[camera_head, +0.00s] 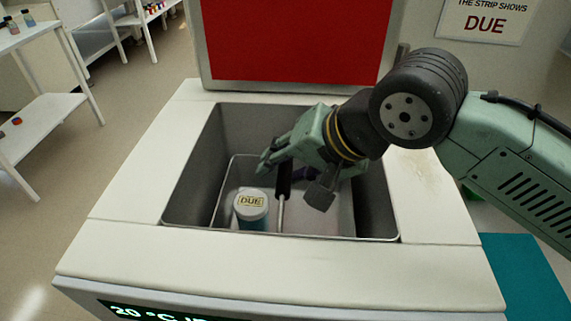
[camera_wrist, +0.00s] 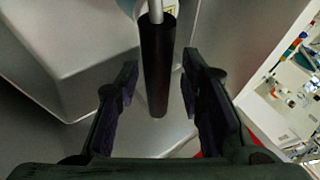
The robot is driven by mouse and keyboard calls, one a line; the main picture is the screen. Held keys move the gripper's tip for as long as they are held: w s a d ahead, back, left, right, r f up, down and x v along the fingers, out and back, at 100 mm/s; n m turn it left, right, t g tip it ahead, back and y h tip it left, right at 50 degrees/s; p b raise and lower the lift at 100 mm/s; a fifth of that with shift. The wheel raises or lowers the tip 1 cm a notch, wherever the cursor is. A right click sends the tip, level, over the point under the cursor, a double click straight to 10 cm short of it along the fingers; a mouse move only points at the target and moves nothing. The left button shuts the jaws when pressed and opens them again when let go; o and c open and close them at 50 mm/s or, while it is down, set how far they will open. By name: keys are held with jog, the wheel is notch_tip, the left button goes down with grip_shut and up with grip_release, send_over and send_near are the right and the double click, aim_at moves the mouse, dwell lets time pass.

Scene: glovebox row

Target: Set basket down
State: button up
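The basket shows as a grey, thin-rimmed shape (camera_head: 222,190) low inside the well of a white bath. Its upright handle is a metal rod (camera_head: 281,215) with a black grip (camera_head: 284,180). A jar with a white lid marked DUE (camera_head: 251,205) stands beside the rod. My gripper (camera_head: 290,182) reaches down into the well, its fingers on either side of the grip. In the wrist view the black grip (camera_wrist: 157,70) stands between the open fingers (camera_wrist: 160,95), with a gap on each side. The basket's underside is hidden.
The bath's white rim (camera_head: 130,180) surrounds the well, and a red panel (camera_head: 300,40) stands upright behind it. A display reading 20 °C (camera_head: 160,312) is on the front. White shelves (camera_head: 45,125) stand at left. A teal surface (camera_head: 525,275) lies at right.

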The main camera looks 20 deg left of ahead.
jog(key=shift+d+r, duration=0.25)
jog(key=shift+r, duration=0.2)
jog(key=v, duration=1.1)
jog(key=shift+b, duration=0.4)
jog(key=shift+s, duration=0.15)
